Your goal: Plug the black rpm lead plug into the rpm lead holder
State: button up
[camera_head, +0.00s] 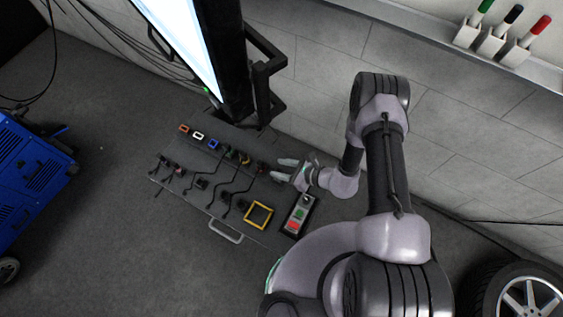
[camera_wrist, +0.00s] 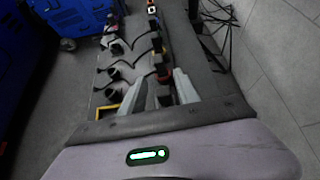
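My gripper (camera_head: 284,169) is open at the right end of a grey panel (camera_head: 170,150), with its two fingers apart. In the wrist view the open fingers (camera_wrist: 160,92) reach over the panel on either side of a small dark fitting (camera_wrist: 164,96). This fitting seems to be the last in the row of coloured fittings, and I see no clear contact. Several black leads with dark plug ends (camera_head: 201,184) lie across the panel. The lettering is too small to read, so I cannot tell which is the rpm lead plug or the rpm lead holder.
Orange (camera_head: 184,129), white (camera_head: 198,135) and blue (camera_head: 213,144) fittings line the panel's back edge. A yellow frame (camera_head: 259,215) and a button box (camera_head: 299,215) sit at the near right. A screen (camera_head: 190,40) stands behind. A blue cabinet (camera_head: 32,175) is at left.

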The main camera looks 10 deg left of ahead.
aim_at(264, 164)
jog(key=b+x, duration=0.4)
jog(key=x, duration=0.3)
jog(key=shift+a+f+b, duration=0.1)
jog(key=shift+f+b, duration=0.15)
jog(key=shift+b, duration=0.05)
jog(key=shift+b+x, duration=0.4)
jog(key=shift+x, duration=0.35)
jog(key=shift+a+r, duration=0.1)
jog(key=shift+r, duration=0.05)
grip_shut()
jog(key=shift+r, duration=0.1)
jog(key=shift+r+p, duration=1.55)
jog(key=shift+r, duration=0.45)
